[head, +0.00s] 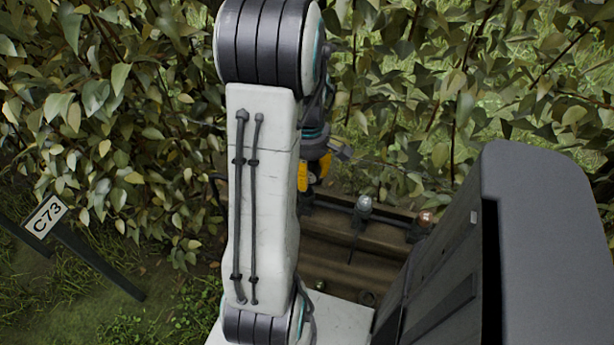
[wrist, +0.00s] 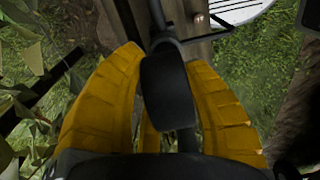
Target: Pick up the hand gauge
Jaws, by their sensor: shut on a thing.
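My gripper (head: 315,171) shows in the head view just right of my white arm link, with its yellow fingers over the back edge of a wooden tray. In the wrist view the two yellow fingers (wrist: 165,58) are closed around a dark object, which I take to be the hand gauge (wrist: 167,90). It has a rounded black body between the fingers and a thin stem running down toward the palm. In the head view I cannot make out the gauge clearly, as my arm covers part of that area.
The brown wooden tray (head: 335,246) holds a clear-topped tool (head: 364,204) and a copper-topped tool (head: 425,218) in holders along its back edge. Dense leaves (head: 420,110) hang right behind it. A C73 sign (head: 46,215) stands at the left. A dark grey panel (head: 550,240) is at the right.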

